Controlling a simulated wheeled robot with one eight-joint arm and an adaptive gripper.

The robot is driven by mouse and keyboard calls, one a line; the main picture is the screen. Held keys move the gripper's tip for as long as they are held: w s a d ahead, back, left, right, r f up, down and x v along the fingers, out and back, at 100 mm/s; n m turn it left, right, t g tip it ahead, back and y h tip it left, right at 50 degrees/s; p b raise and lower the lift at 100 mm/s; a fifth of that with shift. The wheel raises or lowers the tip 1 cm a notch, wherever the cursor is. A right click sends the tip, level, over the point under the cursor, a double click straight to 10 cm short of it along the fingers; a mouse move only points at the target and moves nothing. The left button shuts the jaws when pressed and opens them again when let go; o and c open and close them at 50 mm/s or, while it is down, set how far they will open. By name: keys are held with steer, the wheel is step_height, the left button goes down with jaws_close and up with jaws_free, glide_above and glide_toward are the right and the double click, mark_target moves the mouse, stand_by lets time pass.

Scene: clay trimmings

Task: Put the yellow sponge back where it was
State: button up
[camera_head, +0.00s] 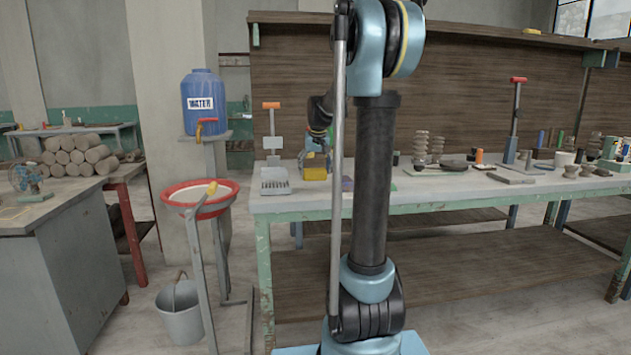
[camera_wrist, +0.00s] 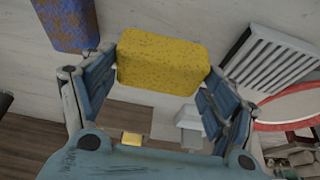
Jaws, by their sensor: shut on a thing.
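The yellow sponge (camera_wrist: 160,62) is a speckled block between the two blue fingers of my gripper (camera_wrist: 163,72) in the wrist view. The fingers are shut on its two ends. In the head view the sponge (camera_head: 314,174) shows below my gripper (camera_head: 317,160), at the left end of the workbench (camera_head: 420,193). I cannot tell whether its underside touches the bench top. My arm stands in front of part of the bench and hides some of what is there.
A pale slotted tool (camera_wrist: 272,62) lies right of the sponge; it also shows in the head view (camera_head: 274,181). A blue and brown block (camera_wrist: 68,22) lies to the left. A red-rimmed basin (camera_head: 213,200) stands beyond the bench's left end. Several pots and tools stand farther right.

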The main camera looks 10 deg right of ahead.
mark_target(315, 177)
steer(key=shift+f, duration=2)
steer(key=o, duration=1)
steer(key=shift+c, duration=0.2)
steer(key=v, duration=1.2)
steer(key=s+f, duration=0.8)
steer(key=s, duration=0.5)
steer(key=s+f+g, duration=0.1)
steer(key=s+f, duration=0.7)
steer(key=s, duration=0.5)
steer(key=s+f+g, duration=0.1)
steer(key=s+f, duration=0.8)
steer(key=s, duration=0.4)
steer(key=shift+d, duration=0.25)
steer(key=shift+f, duration=0.1)
